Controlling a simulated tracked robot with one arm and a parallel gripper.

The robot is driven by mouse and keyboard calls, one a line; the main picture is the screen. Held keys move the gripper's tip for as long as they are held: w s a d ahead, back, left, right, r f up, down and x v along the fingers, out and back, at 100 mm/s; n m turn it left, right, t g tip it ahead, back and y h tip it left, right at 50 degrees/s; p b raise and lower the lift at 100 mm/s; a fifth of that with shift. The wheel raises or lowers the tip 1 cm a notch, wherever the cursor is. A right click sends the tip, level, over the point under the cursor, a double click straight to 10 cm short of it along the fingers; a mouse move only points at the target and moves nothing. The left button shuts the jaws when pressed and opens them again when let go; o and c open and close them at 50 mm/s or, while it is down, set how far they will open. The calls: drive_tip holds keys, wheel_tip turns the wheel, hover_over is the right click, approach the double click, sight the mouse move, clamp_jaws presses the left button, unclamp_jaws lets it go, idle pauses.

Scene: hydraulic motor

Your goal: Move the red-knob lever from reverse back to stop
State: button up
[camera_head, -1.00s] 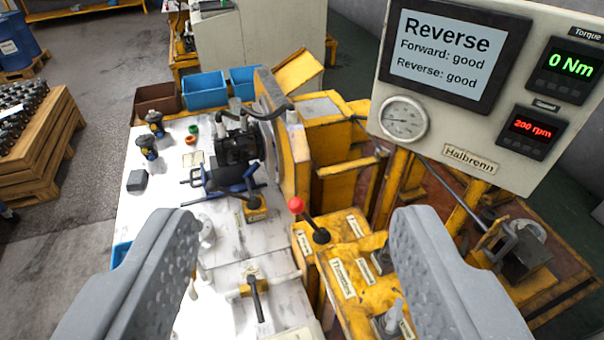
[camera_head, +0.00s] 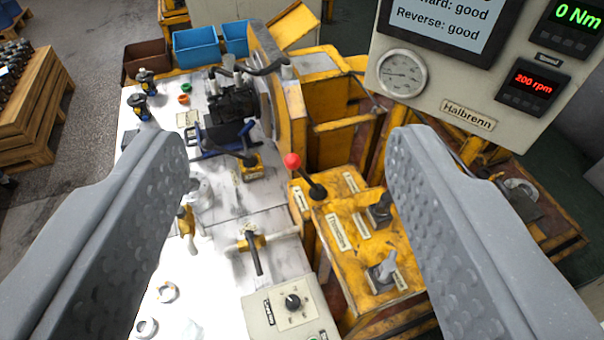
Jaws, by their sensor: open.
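The red-knob lever (camera_head: 293,161) stands on the yellow control box (camera_head: 350,215), its black shaft tilted up and to the left from its base. My gripper (camera_head: 287,150) is open, with one grey finger at the left and one at the right. The red knob shows between the two fingers, touching neither, and appears beyond them. The screen (camera_head: 440,25) on the panel is cut off at the top; "Reverse: good" is readable in its lower part.
A gauge (camera_head: 402,74) and a red 200 rpm display (camera_head: 527,88) sit on the panel at the upper right. Other levers (camera_head: 383,270) stand on the yellow box. A black motor (camera_head: 232,105) is on the white bench. A grey knob box (camera_head: 290,308) is at the bottom.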

drive_tip(key=shift+c, duration=0.3)
drive_tip(key=shift+w, duration=0.1)
drive_tip(key=c, duration=0.4)
drive_tip(key=w+a+f+t+y, duration=0.15)
drive_tip(key=w+a, duration=0.25)
drive_tip(key=w, duration=0.4)
drive_tip(key=w+a+f+y, duration=0.2)
drive_tip(key=w+a, duration=0.3)
drive_tip(key=w, duration=0.3)
drive_tip(key=w+a+f+m+t+h+p, duration=0.2)
drive_tip(key=w+a+f, duration=0.1)
drive_tip(key=w+f, duration=0.95)
drive_tip(key=m+g+h, duration=0.3)
drive_tip(key=g+h, duration=0.2)
drive_tip(key=h, duration=0.8)
approach(300, 172)
drive_tip(key=x, duration=0.7)
drive_tip(key=f+x, duration=0.1)
drive_tip(key=x, duration=0.2)
drive_tip(key=shift+w, duration=0.25)
